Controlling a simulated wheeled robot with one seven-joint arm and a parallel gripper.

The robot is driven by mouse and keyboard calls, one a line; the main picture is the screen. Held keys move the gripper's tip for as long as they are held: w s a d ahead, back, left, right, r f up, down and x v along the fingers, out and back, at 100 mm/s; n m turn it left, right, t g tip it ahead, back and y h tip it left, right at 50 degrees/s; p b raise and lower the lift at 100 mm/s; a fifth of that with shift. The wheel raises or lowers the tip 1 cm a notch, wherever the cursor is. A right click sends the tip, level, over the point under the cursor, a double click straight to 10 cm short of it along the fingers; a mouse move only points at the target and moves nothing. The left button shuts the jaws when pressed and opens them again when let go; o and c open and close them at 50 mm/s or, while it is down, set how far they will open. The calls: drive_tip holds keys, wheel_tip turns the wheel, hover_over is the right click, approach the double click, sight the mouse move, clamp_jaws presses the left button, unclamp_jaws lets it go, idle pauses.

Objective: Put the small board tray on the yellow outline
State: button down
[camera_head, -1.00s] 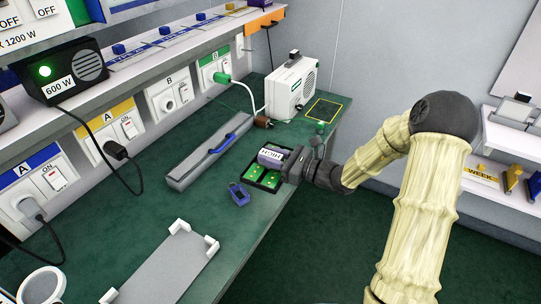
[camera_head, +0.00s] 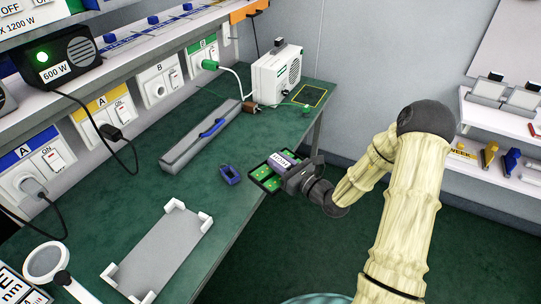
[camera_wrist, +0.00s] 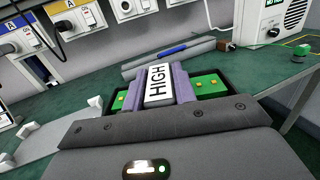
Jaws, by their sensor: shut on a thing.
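The small board tray (camera_head: 257,174) is black, holds green boards and has a block marked HIGH (camera_head: 281,163) across it. My gripper (camera_head: 294,174) is shut on it from the right, near the bench's front edge. In the wrist view, the HIGH block (camera_wrist: 159,84) is between purple-grey sides, with the tray's green boards (camera_wrist: 208,86) showing beside it. The tray seems slightly above the bench; the gap is hard to tell.
A white box device (camera_head: 276,77) stands left of the outline, with a green plug and cable (camera_head: 303,106) close by. A long grey case (camera_head: 201,137) and a blue clip (camera_head: 230,174) lie left of the tray. A grey corner-posted plate (camera_head: 160,252) lies nearer.

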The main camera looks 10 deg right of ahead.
drive_tip(key=d+f+m+t+h+b, duration=0.1)
drive_tip(key=d+f+m+h+b, duration=0.1)
drive_tip(key=f+b, duration=0.3)
drive_tip(key=s+d+f+m+t+h+b, duration=0.1)
drive_tip(key=d+f+h+b, duration=0.3)
drive_tip(key=f, duration=0.8)
drive_tip(key=shift+s+f+m+t+b, duration=0.3)
drive_tip(key=shift+m+t+b, duration=0.1)
drive_tip(key=shift+m+b, duration=0.1)
